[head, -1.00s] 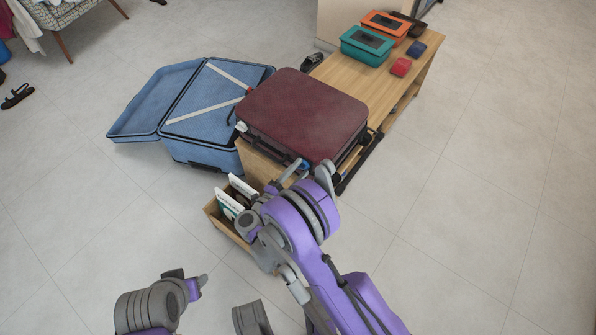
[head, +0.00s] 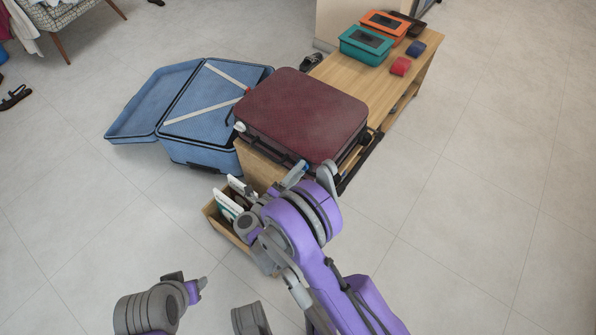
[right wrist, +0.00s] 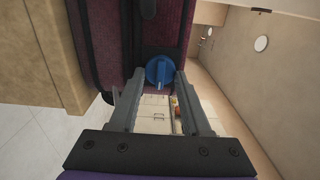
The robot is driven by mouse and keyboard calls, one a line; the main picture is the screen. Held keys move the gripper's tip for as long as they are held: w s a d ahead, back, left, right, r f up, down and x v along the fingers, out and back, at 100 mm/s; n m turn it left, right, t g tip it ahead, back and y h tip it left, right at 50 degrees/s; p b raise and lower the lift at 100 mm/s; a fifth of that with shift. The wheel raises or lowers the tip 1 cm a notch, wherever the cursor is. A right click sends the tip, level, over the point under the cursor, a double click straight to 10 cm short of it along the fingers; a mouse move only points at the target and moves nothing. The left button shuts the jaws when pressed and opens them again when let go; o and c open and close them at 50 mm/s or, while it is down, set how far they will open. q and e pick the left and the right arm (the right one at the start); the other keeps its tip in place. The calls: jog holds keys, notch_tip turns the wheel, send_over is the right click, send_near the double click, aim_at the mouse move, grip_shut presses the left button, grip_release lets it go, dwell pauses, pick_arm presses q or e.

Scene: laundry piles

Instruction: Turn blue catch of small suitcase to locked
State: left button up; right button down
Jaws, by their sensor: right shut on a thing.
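The small suitcase (head: 305,112) is maroon, closed and lying flat on the wooden bench. Its blue catch (right wrist: 159,70) is a round knob with a raised ridge, on the suitcase's side in the right wrist view. In the head view a little of the blue shows at the near edge. My right gripper (right wrist: 160,82) is shut on the catch, one finger at each side of it. I cannot tell from the ridge whether the catch is locked. My left gripper (head: 201,284) is low at the bottom left, away from the suitcase; its finger opening is unclear.
An open blue suitcase (head: 190,165) with white straps lies left of the bench (head: 345,75). An open drawer (head: 225,228) with white packets sticks out near my right arm. Teal (head: 366,45) and orange (head: 384,23) boxes stand on the far bench. The floor to the right is clear.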

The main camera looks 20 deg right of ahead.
dwell(0.3)
jog(key=shift+c, duration=1.9)
grip_release()
jog(key=p+v, duration=0.1)
jog(key=v, duration=1)
jog(key=shift+p, duration=0.3)
jog(key=shift+d, duration=0.1)
